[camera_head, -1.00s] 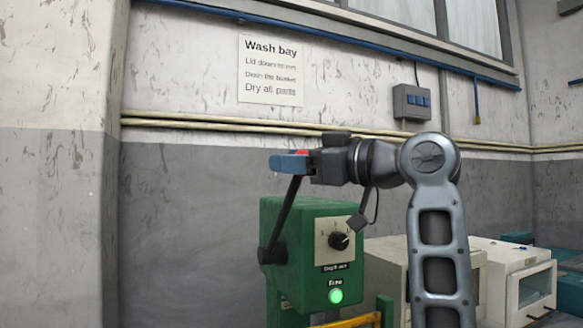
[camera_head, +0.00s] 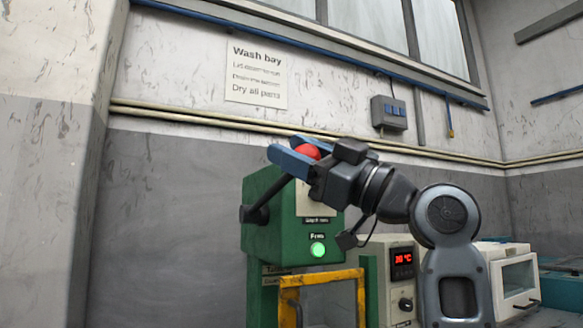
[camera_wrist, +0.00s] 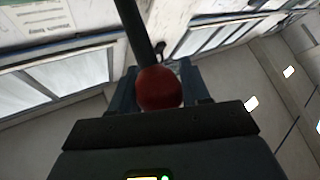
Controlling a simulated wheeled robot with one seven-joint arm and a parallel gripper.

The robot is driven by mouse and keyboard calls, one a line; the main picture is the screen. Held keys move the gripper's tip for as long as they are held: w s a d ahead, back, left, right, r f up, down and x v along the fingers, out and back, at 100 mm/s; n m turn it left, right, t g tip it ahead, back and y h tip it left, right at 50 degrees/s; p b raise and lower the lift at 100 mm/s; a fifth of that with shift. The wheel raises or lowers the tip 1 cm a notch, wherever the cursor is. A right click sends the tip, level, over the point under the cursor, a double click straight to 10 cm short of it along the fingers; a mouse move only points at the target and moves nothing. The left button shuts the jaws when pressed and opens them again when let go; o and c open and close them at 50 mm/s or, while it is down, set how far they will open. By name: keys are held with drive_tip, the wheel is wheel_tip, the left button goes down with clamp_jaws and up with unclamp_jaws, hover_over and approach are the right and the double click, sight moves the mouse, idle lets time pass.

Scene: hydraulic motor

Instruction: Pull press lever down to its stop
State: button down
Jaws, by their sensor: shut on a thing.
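The press (camera_head: 262,235) is a green box with a lit green lamp on its front. Its dark press lever (camera_head: 268,203) runs from a pivot on the left side up and to the right, tilted, to a red ball knob (camera_head: 308,151). My gripper (camera_head: 296,155), with blue fingers, is shut on the red knob. In the wrist view the knob (camera_wrist: 159,88) sits between the fingers, with the lever rod (camera_wrist: 136,35) leading away from it. My gripper hides the upper right of the press front.
A yellow frame (camera_head: 318,278) stands below the press. A beige unit with a red display (camera_head: 402,258) and a white box with a window (camera_head: 514,280) are at the right. The wall behind carries pipes and a switch box (camera_head: 388,113).

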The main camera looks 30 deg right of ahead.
wheel_tip(320, 180, down, 12)
drive_tip(key=s+n+y+b, duration=0.1)
drive_tip(key=b, duration=0.9)
drive_tip(key=shift+s+a+f, duration=0.15)
drive_tip(key=shift+s+f, duration=0.05)
